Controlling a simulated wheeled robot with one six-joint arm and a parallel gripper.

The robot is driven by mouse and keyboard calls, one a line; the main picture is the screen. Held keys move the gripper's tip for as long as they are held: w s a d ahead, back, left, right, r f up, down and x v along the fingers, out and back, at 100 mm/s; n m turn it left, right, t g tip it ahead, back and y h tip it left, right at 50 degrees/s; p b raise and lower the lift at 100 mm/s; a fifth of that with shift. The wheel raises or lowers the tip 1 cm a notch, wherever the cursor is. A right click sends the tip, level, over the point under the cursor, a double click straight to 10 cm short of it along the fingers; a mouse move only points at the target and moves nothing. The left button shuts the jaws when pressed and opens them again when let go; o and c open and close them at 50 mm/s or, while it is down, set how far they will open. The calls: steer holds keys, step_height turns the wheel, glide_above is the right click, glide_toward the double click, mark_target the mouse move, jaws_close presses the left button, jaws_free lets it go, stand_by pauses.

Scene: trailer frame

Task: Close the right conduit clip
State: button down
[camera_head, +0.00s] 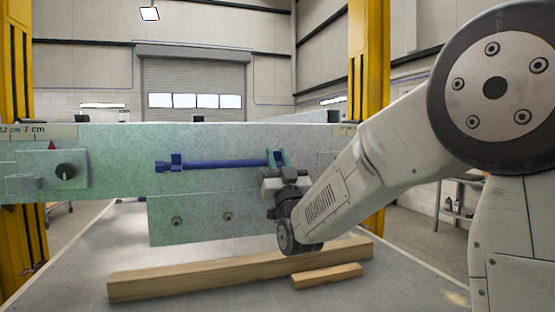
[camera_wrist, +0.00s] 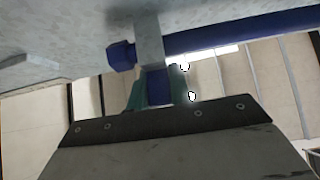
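A dark blue conduit (camera_head: 225,163) runs level along the pale green beam (camera_head: 110,150); it also shows at the top of the wrist view (camera_wrist: 240,35). My gripper (camera_head: 277,156) is at the conduit's right end in the head view and hides part of it. In the wrist view, my gripper's teal fingers (camera_wrist: 157,95) stand on either side of a blue piece (camera_wrist: 158,82), apparently part of the right clip. I cannot tell whether they press on it. A grey strap (camera_wrist: 149,42) crosses there, beside the blue conduit end (camera_wrist: 122,56).
A blue left clip (camera_head: 176,159) stands near the conduit's other end. A knob (camera_head: 65,171) sits on the beam farther left. A bolted plate (camera_head: 190,222) hangs below. Wooden bars (camera_head: 230,272) lie on the table under my arm. Yellow posts (camera_head: 370,70) flank the beam.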

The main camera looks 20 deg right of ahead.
steer(key=shift+r+g, duration=0.1)
steer(key=shift+g, duration=0.2)
steer(key=shift+r+g, duration=0.2)
steer(key=shift+g, duration=1)
steer(key=shift+w+g, duration=0.25)
steer(key=shift+g, duration=1.15)
steer(key=c, duration=1.3)
jaws_free()
steer(key=shift+o, duration=0.2)
steer(key=shift+s, duration=0.1)
steer(key=v, duration=0.7)
steer(key=shift+s, duration=0.3)
